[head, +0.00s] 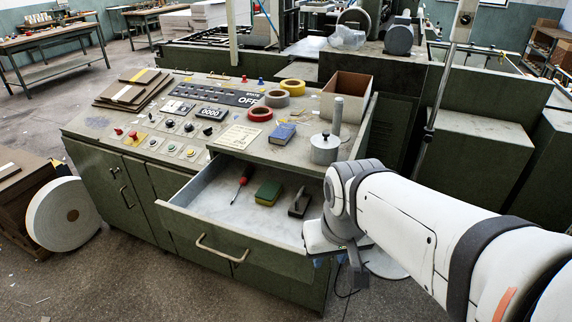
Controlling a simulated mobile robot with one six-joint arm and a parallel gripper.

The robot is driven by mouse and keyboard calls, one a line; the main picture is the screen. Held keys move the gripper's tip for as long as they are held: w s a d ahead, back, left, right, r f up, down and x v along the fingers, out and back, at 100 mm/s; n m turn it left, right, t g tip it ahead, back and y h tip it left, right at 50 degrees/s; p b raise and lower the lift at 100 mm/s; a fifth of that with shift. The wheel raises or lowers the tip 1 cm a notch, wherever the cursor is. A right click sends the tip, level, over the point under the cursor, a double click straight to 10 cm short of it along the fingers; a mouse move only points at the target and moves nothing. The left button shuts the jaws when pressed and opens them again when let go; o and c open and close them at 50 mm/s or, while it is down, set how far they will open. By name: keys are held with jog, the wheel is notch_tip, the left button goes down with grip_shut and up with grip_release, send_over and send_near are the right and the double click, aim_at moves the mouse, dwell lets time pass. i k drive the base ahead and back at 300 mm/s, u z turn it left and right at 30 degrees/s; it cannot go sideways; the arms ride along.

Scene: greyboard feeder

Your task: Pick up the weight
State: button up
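The weight (325,149) looks like a short grey metal cylinder with a small knob on top. It stands upright on the right part of the console top (285,152), just behind the open drawer. My gripper (318,243) is at the drawer's right front corner, lower in the picture than the weight and apart from it. My wrist hides much of the gripper. I cannot make out its fingers or anything between them.
The open drawer (206,252) holds a screwdriver (241,182), a green and yellow sponge (268,193) and a dark tool (299,203). A grey post (337,117) rises behind the weight, near a cardboard box (346,92).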

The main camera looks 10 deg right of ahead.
aim_at(298, 209)
jog(key=z, duration=0.05)
jog(key=i, duration=0.5)
jog(key=u, duration=1.05)
jog(key=k, duration=1.1)
jog(key=z, duration=0.25)
jog(key=i, duration=0.95)
jog(key=z, duration=0.1)
